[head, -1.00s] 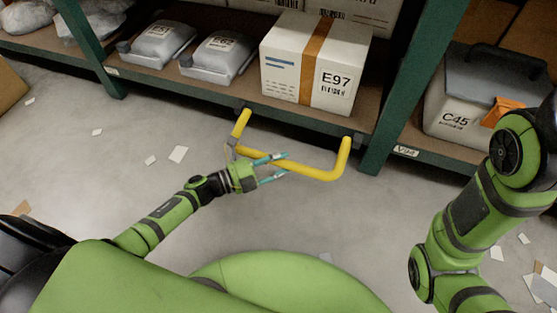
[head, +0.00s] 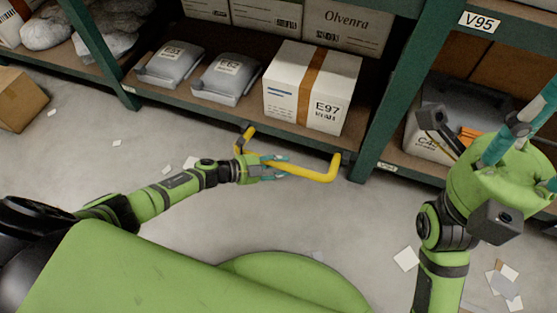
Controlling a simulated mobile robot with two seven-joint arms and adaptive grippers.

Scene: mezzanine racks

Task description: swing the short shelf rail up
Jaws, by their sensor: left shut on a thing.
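The short shelf rail (head: 318,176) is a yellow U-shaped bar on two dark pivots at the front edge of the low shelf (head: 200,112). It stands out from the shelf edge towards me, its crossbar a little below that edge in the picture. My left gripper (head: 284,165) is shut on the crossbar left of its middle, and its teal fingers hide part of the bar. My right gripper (head: 548,135) is raised at the right edge, away from the rail. Its fingers stand apart and run partly out of the picture.
A white box marked E97 (head: 300,95) and two grey packs (head: 225,80) sit on the shelf behind the rail. A green upright (head: 385,115) stands right of the rail. A grey-lidded C45 bin (head: 425,140) is partly behind my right arm. Paper scraps litter the floor.

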